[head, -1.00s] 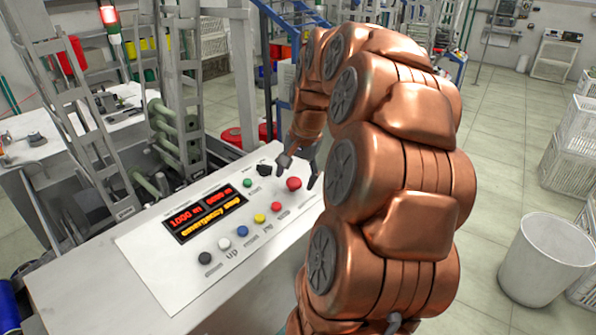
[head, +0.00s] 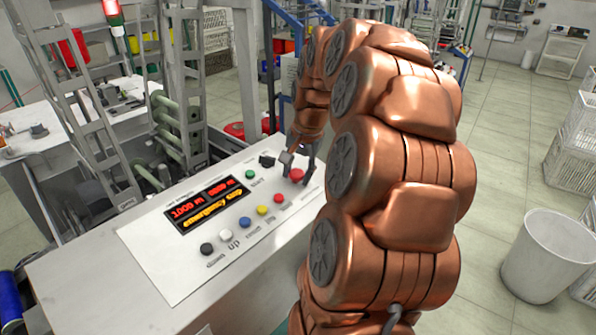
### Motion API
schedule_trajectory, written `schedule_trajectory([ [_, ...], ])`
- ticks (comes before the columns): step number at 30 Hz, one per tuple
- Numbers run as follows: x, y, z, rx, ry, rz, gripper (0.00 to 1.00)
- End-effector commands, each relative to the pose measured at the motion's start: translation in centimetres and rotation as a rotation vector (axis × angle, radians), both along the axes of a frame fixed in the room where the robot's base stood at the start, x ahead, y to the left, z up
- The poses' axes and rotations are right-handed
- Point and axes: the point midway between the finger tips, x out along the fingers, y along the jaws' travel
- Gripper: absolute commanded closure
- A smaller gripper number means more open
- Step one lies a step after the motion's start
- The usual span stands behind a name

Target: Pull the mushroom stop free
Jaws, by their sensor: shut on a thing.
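The red mushroom stop (head: 297,175) sits at the right end of the white control panel (head: 160,262), beyond the row of coloured buttons. My gripper (head: 296,170) is at the stop, with one finger on its left and the other on its right, shut on its head. My arm comes down from above and behind it. The stop's stem is too small to make out.
Black, white, blue, yellow and red buttons (head: 262,211) line the panel's front. A green button (head: 250,174) and a black knob (head: 267,161) lie left of my gripper. Machine frames stand behind. A white bin (head: 545,258) stands on the floor at right.

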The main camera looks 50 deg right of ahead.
Motion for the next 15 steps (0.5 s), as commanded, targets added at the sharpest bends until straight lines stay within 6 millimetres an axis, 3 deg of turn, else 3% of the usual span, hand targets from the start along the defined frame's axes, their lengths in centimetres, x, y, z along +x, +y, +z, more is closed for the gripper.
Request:
schedule_trajectory([
  [8,0.0,0.0,0.0,0.0,0.0,0.0,1.0],
  [15,-0.02,-0.01,0.1,0.0,0.0,0.0,1.0],
])
